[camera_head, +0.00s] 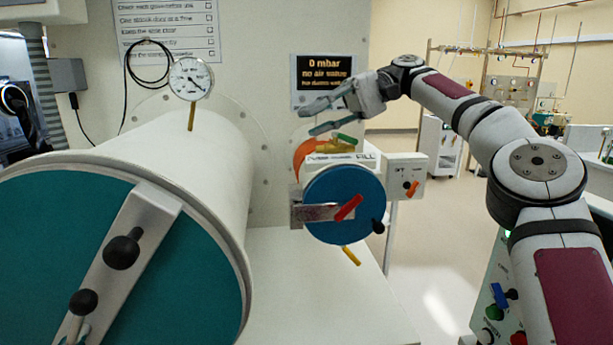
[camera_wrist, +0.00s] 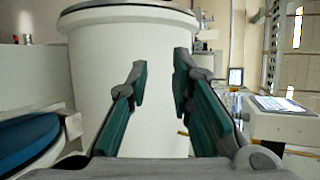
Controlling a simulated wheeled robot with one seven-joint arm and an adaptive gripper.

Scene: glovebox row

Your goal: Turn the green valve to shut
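The green valve handle (camera_head: 346,138) sits on a brass-coloured fitting on top of the small chamber with the blue round door (camera_head: 343,190). My gripper (camera_head: 308,121) is in the air just above and to the left of the green handle. Its fingers are apart with nothing between them, and no contact with the handle shows. In the wrist view my gripper (camera_wrist: 160,72) is also open, with a large white cylinder (camera_wrist: 150,125) behind the fingers. I cannot make out the green handle in the wrist view.
A red handle (camera_head: 348,207) is on the blue door, and a yellow handle (camera_head: 351,256) is below it. A box with an orange handle (camera_head: 412,188) is to the right. The large chamber with a gauge (camera_head: 190,78) is at left. A display (camera_head: 324,74) stands behind my gripper.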

